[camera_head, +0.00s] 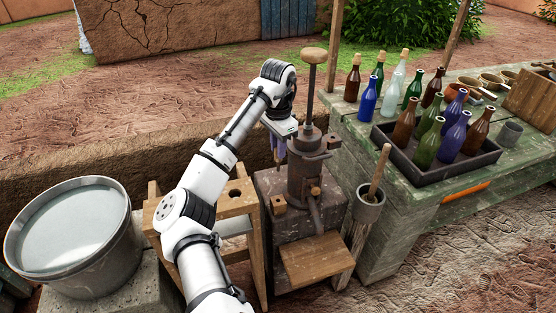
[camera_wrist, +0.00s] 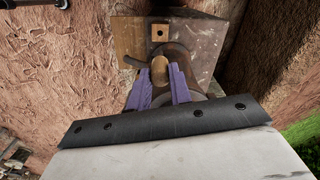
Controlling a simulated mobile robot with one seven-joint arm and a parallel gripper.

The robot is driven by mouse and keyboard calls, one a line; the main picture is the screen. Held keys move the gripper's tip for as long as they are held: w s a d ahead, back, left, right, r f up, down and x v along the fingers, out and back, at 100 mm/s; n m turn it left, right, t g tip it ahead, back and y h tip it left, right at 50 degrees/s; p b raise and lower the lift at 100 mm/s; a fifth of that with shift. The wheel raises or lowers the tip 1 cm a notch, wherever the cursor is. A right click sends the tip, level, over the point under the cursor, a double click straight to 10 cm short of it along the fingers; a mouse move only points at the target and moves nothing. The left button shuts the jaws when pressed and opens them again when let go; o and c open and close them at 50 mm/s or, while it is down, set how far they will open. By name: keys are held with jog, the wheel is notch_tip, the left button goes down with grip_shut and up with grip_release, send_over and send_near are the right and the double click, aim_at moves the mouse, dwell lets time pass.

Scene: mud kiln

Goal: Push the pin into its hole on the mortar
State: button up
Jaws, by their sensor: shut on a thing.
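The mortar (camera_head: 305,175) looks to be the dark, rusty iron cylinder on a block in the middle of the head view, with a tall rod and wooden knob above it. My gripper (camera_head: 279,150) is at its far left side, with its purple fingers partly hidden behind my wrist and the mortar. In the wrist view, my gripper (camera_wrist: 159,88) has its fingers on either side of a rounded tan-brown end, which looks like the pin (camera_wrist: 160,70). The fingers look closed on it, against the mortar body (camera_wrist: 180,52). The hole and the pin's depth are hidden.
A wooden stool (camera_head: 235,205) and a metal tub of water (camera_head: 70,230) stand to the left. A grey cup with a wooden pestle (camera_head: 369,207) stands close right of the mortar. A green bench (camera_head: 400,185) with several bottles fills the right.

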notch_tip(320, 180, up, 2)
jog(key=shift+r, duration=0.15)
jog(key=shift+r+p, duration=2.85)
jog(key=shift+p, duration=0.6)
